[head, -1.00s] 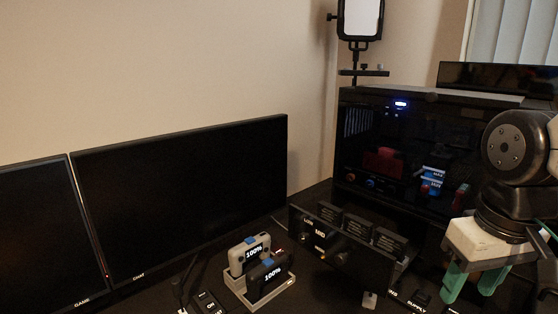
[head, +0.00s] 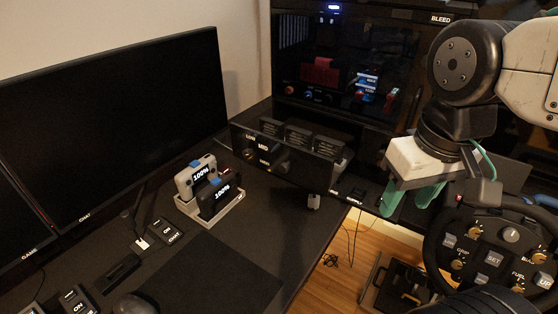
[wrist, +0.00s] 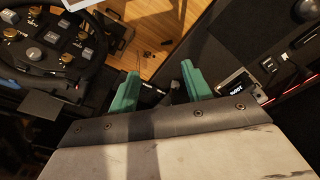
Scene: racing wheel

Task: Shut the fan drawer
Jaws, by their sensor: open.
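A dark drawer-like unit (head: 285,160) stands in the middle of the head view, right of the monitors. Its front panel bears LOW and MID labels and knobs, and several dark boxes sit behind the panel. It looks pulled out from the desk, but I cannot read a fan label on it. My gripper (head: 411,198) hangs to the right of this unit, apart from it, with its green fingers pointing down. In the wrist view my gripper (wrist: 160,85) has its fingers spread with nothing held. A dark part shows beyond the fingers there; I cannot tell what it is.
A charger (head: 212,207) with two 100% devices stands on the desk left of the unit. A steering wheel (head: 490,250) is close on the right. A dark glass-fronted case (head: 335,75) stands behind.

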